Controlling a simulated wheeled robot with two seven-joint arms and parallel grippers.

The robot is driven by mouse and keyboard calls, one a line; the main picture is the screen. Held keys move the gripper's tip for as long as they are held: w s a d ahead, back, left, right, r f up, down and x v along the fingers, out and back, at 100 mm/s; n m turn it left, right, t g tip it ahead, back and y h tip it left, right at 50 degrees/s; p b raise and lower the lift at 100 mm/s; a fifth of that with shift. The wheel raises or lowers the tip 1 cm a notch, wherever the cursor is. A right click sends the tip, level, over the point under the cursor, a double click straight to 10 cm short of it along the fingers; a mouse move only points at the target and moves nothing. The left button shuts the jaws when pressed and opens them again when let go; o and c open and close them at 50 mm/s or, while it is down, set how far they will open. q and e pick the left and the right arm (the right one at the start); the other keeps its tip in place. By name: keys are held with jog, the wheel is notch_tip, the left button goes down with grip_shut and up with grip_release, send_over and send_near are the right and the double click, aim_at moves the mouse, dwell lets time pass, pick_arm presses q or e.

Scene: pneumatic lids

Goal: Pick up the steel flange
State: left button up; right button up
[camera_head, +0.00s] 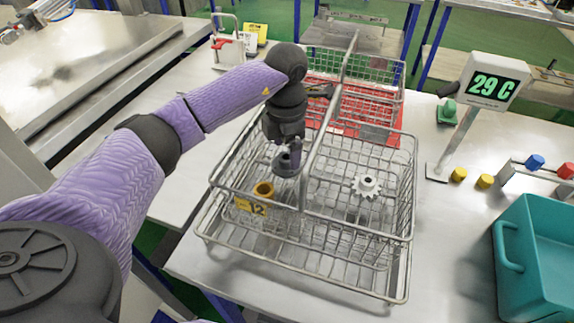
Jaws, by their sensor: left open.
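My left gripper (287,152) points down over the left compartment of the near wire basket (309,183). It is open. A small dark grey round piece, which looks like the steel flange (286,166), shows right at its fingertips. The fingers partly hide it, and I cannot tell whether they touch it. An orange ring-shaped part (263,189) lies in the same compartment, to the lower left of the gripper. A white gear (366,186) lies in the right compartment. My right gripper is not in view.
The basket has raised wire walls, a wire divider and a yellow "12" tag (250,207). Behind it is another wire basket with a red base (365,112). A display reading 29 C (493,84) and a teal bin (540,262) stand right.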

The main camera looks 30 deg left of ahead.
pick_arm(q)
notch_tip(320, 180, down, 2)
grip_shut()
dwell(0.4)
